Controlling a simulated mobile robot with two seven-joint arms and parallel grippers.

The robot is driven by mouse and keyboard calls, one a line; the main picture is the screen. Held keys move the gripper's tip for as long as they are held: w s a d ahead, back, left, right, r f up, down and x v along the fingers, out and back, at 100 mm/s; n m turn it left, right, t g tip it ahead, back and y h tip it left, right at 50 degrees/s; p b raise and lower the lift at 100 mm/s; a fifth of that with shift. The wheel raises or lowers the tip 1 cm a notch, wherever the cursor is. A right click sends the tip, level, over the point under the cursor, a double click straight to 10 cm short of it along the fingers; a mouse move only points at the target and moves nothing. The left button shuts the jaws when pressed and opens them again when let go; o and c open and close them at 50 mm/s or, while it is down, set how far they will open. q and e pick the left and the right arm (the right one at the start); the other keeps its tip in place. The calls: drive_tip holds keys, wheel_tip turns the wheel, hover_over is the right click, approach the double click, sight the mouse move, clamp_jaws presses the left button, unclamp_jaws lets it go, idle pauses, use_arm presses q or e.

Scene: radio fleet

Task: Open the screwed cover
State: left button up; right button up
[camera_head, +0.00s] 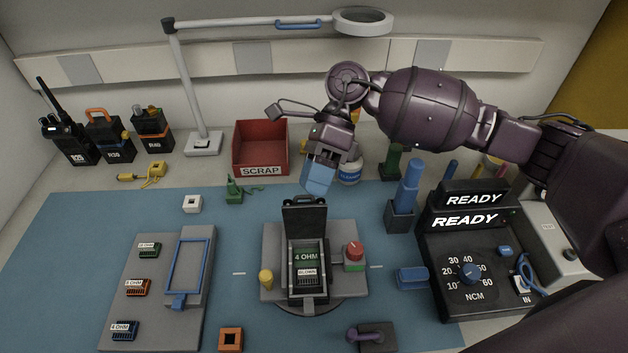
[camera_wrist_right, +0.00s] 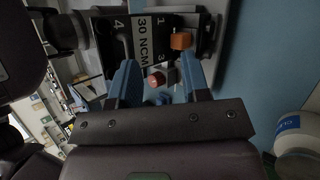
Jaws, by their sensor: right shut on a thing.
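In the right wrist view the cover's dark face (camera_wrist_right: 146,45) shows a 30 NCM label and numbers. My right gripper (camera_head: 317,186) reaches down behind the cover's top edge. My left gripper is not in view.
A grey tray (camera_head: 142,247) with several labelled modules lies left, with a blue frame (camera_head: 187,267). A red SCRAP bin (camera_head: 260,148) stands behind. The torque unit (camera_head: 478,277) reads READY at right, near a blue-handled driver (camera_head: 409,186).

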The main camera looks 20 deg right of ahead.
use_arm(q)
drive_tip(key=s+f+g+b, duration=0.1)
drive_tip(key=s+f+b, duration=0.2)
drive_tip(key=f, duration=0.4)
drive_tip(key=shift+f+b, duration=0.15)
drive_tip(key=shift+b, duration=0.55)
use_arm(e)
drive_tip(key=w+d, duration=0.7)
drive_tip(key=w, duration=0.2)
drive_tip(key=shift+w+r, duration=0.15)
drive_tip(key=shift+r, duration=0.15)
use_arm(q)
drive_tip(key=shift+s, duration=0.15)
use_arm(e)
drive_tip(key=shift+d+r, duration=0.1)
drive_tip(key=shift+r, duration=0.05)
